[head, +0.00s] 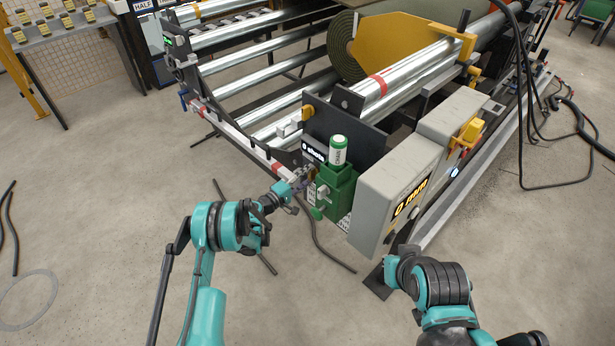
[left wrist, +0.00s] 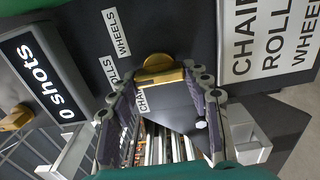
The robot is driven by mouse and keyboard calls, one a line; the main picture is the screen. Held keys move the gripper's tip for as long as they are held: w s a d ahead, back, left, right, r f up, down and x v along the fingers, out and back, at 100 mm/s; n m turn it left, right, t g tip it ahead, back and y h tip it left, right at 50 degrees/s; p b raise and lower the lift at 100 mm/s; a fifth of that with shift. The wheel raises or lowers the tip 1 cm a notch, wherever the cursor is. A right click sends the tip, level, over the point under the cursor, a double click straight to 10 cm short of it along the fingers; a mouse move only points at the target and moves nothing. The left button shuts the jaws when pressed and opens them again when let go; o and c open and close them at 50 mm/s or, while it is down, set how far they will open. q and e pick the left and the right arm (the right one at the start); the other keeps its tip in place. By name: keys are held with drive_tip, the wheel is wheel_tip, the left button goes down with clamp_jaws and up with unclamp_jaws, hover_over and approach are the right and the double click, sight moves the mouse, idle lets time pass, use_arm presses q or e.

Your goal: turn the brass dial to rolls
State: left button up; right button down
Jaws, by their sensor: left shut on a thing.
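The brass dial (left wrist: 160,72) sits on a dark panel, between the fingertips of my left gripper (left wrist: 160,88) in the left wrist view. That gripper is shut on the dial. In the head view the left gripper (head: 302,180) is at the machine's front corner, and hides most of the dial. Beside the dial are a WHEELS label (left wrist: 117,33) and a partly covered label ending in LLS (left wrist: 108,68). A label starting CHA (left wrist: 142,98) shows between the fingers. I cannot tell where the dial points. My right gripper does not show; only its arm does.
A display reading 0 shots (left wrist: 42,75) is left of the dial. A green holder (head: 335,185) with a green-and-white canister (head: 338,152) stands close by the left gripper. A grey box (head: 395,190) juts out to the right. Cables lie on the floor.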

use_arm(q)
drive_tip(key=o, duration=1.2)
drive_tip(key=shift+c, duration=0.2)
drive_tip(key=v, duration=1.2)
